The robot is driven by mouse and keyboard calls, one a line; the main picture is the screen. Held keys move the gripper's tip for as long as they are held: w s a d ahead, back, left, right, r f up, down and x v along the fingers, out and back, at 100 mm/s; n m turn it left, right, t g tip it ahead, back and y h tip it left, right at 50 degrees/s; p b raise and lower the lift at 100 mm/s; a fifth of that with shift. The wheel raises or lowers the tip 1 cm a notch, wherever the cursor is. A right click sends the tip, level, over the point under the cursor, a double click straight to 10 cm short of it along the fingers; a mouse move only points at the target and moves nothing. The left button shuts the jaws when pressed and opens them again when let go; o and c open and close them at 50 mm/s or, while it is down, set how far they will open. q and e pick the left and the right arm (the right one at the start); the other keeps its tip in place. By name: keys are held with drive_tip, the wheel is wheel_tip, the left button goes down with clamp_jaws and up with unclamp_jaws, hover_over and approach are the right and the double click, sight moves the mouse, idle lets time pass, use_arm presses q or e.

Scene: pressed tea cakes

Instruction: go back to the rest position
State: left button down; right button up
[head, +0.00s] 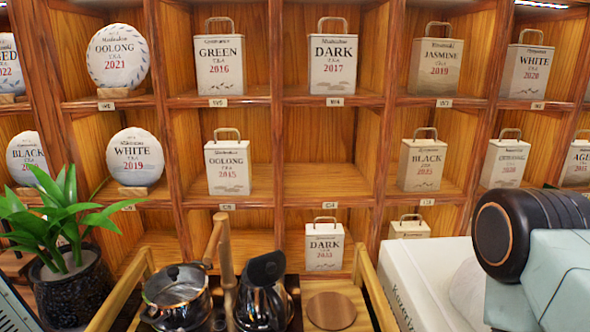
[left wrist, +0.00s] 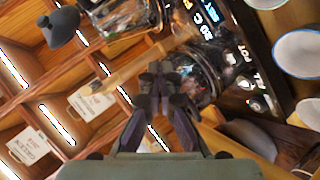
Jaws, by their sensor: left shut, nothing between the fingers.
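My left gripper (left wrist: 160,78) shows in the left wrist view with its dark fingers together and nothing between them. The fingertips lie over a wooden bar and a glass pot (left wrist: 198,75) in the picture; I cannot tell whether they touch either. In the head view my left gripper is not seen. A pale and black part of my own arm fills the right edge of the head view, and my right gripper is not in view.
In the head view a shelf (head: 275,200) holds tea tins and round tea cakes. A glass kettle (head: 177,297) and a dark pot (head: 262,292) stand in front, beside a wooden lid (head: 331,310). A plant (head: 65,220) is at left. White cups (left wrist: 298,58) show in the left wrist view.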

use_arm(q)
drive_tip(key=s+d+f+m+g+y, duration=0.1)
drive_tip(key=s+f+m+g, duration=0.15)
drive_tip(key=s+f, duration=0.3)
drive_tip(key=s+d+f+m+g+y, duration=0.1)
drive_tip(key=s+d+f+m+g, duration=0.15)
drive_tip(key=s+f, duration=0.35)
drive_tip(key=s+a+f+m+g+y, duration=0.1)
drive_tip(key=s+f+m+g, duration=0.15)
drive_tip(key=s, duration=0.65)
drive_tip(key=s+a+f+m+g+y, duration=0.1)
drive_tip(key=s+g, duration=0.3)
drive_tip(key=s, duration=0.5)
wheel_tip(320, 180, down, 11)
drive_tip(key=b, duration=1.1)
drive_tip(key=shift+w+f, duration=0.2)
drive_tip(key=shift+d+r, duration=0.1)
